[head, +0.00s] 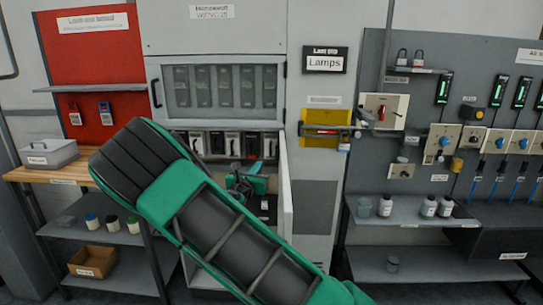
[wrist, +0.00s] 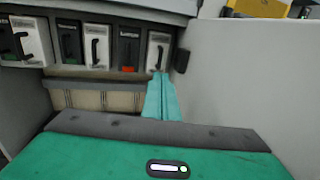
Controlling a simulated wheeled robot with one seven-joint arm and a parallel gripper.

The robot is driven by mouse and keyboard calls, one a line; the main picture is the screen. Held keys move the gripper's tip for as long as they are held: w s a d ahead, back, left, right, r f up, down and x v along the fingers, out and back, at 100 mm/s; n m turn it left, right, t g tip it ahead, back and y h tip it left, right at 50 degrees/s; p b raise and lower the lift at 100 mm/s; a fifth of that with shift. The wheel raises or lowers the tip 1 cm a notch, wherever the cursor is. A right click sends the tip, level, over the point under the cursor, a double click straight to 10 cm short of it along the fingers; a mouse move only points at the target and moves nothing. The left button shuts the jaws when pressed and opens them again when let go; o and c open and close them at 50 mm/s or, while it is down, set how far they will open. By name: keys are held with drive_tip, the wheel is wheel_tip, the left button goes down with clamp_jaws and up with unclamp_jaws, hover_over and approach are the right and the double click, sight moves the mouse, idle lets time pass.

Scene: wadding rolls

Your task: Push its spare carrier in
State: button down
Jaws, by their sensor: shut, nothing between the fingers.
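A row of several carriers sits in the open lower bay of the grey cabinet, and the row also shows in the head view (head: 232,143). In the wrist view, the rightmost carrier (wrist: 158,47) is white with a black handle. Farther left are another white carrier (wrist: 97,46) and a dark one with green (wrist: 69,42). Their labels are too blurred to tell which is the spare. My gripper (wrist: 161,76) is shut and empty, its teal fingertips just below the rightmost carrier; contact is unclear.
The open cabinet door (head: 286,190) stands close along the right of my gripper. A glazed upper compartment (head: 225,88) is above the row. A wooden bench with a grey box (head: 48,153) is left; a grey tool board and shelf (head: 410,212) are right.

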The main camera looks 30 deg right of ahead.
sight(270, 150)
drive_tip(key=shift+w, duration=0.1)
drive_tip(key=x, duration=1.3)
drive_tip(key=shift+w+d, duration=0.2)
drive_tip(key=shift+d, duration=0.1)
drive_tip(key=shift+w, duration=0.1)
drive_tip(key=shift+d, duration=0.1)
drive_tip(key=w+d, duration=0.2)
drive_tip(key=w, duration=0.1)
drive_tip(key=shift+w+r, duration=0.1)
drive_tip(key=shift+w, duration=0.1)
